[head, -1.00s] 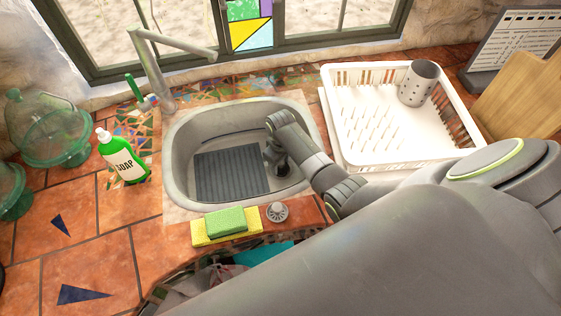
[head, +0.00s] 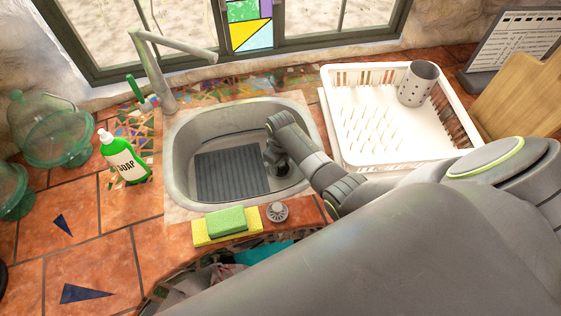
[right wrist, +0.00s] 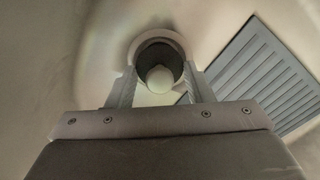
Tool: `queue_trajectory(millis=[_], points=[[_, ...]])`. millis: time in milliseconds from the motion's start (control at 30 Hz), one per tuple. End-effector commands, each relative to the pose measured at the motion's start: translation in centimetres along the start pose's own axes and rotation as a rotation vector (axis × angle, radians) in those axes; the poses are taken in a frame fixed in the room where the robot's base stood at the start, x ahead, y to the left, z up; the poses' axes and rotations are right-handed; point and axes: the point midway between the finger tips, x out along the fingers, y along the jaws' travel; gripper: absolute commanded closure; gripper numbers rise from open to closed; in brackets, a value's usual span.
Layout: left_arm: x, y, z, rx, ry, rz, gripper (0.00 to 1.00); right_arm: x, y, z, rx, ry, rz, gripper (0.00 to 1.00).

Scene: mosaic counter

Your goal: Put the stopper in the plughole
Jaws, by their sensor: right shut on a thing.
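My right gripper (head: 276,163) is down inside the sink basin (head: 181,155), near its right end. In the right wrist view its fingers (right wrist: 160,88) are shut on the stopper, whose pale rounded knob (right wrist: 159,78) shows between the fingertips. The plughole (right wrist: 160,38) shows as a pale ring with a dark inside, just beyond the knob and lined up with it. I cannot tell whether the stopper touches the plughole or hangs above it. In the head view the gripper mostly hides both. My left gripper is not in view.
A ribbed dark mat (head: 230,175) lies in the basin. A round grey knobbed piece (head: 277,212) and green and yellow sponges (head: 227,222) lie on the front edge. A soap bottle (head: 125,160) stands left, a white dish rack (head: 345,105) right. A tap (head: 160,75) rises behind.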

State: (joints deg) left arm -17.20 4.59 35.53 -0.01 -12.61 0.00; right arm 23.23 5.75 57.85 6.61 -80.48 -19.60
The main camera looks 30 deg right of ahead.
Motion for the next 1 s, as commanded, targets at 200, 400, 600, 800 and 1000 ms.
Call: queue_trajectory(millis=[200, 400, 600, 800, 1000], points=[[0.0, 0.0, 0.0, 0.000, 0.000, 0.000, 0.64, 0.0, 0.0, 0.0, 0.000, 0.000, 0.000, 0.77], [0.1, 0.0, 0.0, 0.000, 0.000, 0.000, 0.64, 0.2, 0.0, 0.0, 0.000, 0.000, 0.000, 0.77], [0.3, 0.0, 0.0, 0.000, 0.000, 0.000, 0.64, 0.6, 0.0, 0.0, 0.000, 0.000, 0.000, 0.77], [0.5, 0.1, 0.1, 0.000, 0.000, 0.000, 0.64, 1.0, 0.0, 0.0, 0.000, 0.000, 0.000, 0.77], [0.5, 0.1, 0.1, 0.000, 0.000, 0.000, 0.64, 1.0, 0.0, 0.0, 0.000, 0.000, 0.000, 0.77]])
